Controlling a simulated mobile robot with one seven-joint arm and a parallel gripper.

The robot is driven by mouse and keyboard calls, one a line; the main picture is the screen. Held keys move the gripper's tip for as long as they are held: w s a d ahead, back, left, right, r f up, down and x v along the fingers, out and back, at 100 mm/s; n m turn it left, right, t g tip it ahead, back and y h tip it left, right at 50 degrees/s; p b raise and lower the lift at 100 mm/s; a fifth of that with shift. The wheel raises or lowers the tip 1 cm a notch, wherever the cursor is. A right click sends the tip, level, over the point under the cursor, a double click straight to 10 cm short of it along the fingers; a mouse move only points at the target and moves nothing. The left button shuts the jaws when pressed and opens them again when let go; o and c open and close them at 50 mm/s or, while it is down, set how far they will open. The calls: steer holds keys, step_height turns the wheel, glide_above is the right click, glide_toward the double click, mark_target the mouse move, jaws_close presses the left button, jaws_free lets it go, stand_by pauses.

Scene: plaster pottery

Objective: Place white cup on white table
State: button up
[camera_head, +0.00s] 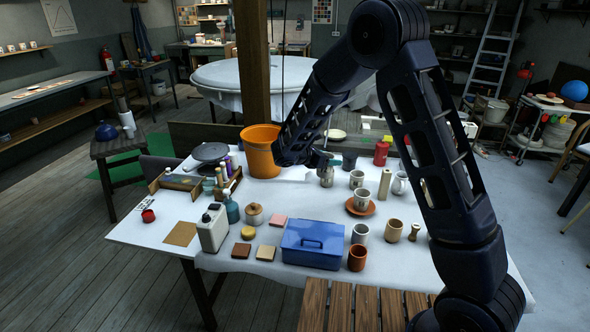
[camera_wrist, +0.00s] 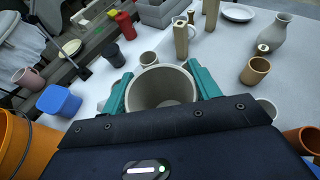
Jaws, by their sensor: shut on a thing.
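My gripper (camera_head: 320,158) is over the far middle part of the white table (camera_head: 284,196). Its teal fingers are shut on a pale grey-white cup (camera_wrist: 161,88), one on each side, in the wrist view. The cup's mouth faces the wrist camera and its inside looks empty. The held cup (camera_head: 326,177) shows below the gripper in the head view, partly hidden by the fingers. I cannot tell whether its base touches the table.
An orange bucket (camera_head: 261,155) stands left of my gripper. Close to the right are a dark cup (camera_head: 349,161), a red can (camera_head: 381,153) and pale cups (camera_head: 356,179). A blue box (camera_head: 313,244) sits nearer the front. Clear tabletop lies between bucket and box.

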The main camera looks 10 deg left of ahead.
steer(key=s+a+f+n+t+y, duration=0.15)
steer(key=a+n+t+y, duration=0.4)
steer(key=a, duration=2.35)
steer(key=s+a+n+g+y, duration=0.1)
steer(key=s+a+n+y, duration=0.2)
steer(key=s+a, duration=0.35)
steer(key=s+a+n+g+y, duration=0.1)
steer(key=s+a+n+y, duration=0.2)
steer(key=a, duration=0.7)
steer(key=s+a+n+y, duration=0.25)
steer(key=s+a, duration=0.25)
steer(key=a, duration=0.4)
steer(key=shift+y, duration=0.4)
steer(key=f, duration=2)
steer(key=shift+d, duration=0.25)
steer(key=shift+f, duration=0.15)
steer(key=o, duration=1.1)
